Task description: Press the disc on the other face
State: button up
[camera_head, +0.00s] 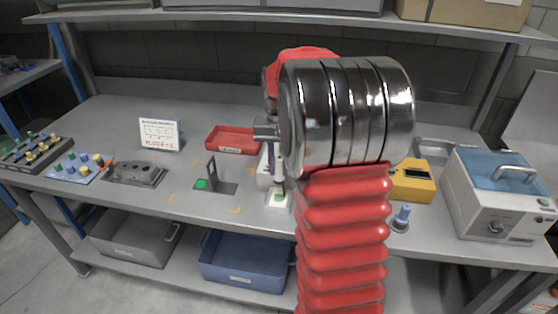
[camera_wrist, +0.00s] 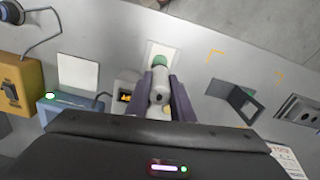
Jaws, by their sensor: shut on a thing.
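My gripper (camera_wrist: 163,88) is shut on a pale grey rounded tool (camera_wrist: 159,95). In the head view my arm hides much of the gripper and tool. A green disc (camera_head: 278,197) lies on a white plate (camera_head: 277,204) below my gripper; in the wrist view the disc (camera_wrist: 160,61) shows just beyond the tool. I cannot tell whether they touch. Left of it, a dark bracket with an upright plate (camera_head: 211,171) stands on the bench, with another green disc (camera_head: 201,184) at its left side.
A white box with a yellow display (camera_wrist: 125,98) is close to my gripper. A red tray (camera_head: 232,139), a sign (camera_head: 160,133) and a dark metal block (camera_head: 135,172) stand to the left. A yellow box (camera_head: 412,180) and a blue-lidded machine (camera_head: 500,194) stand right.

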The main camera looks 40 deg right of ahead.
aim_at(279, 183)
jog(key=shift+f, duration=3.4)
jog(key=shift+f, duration=0.15)
jog(key=shift+r, duration=3.5)
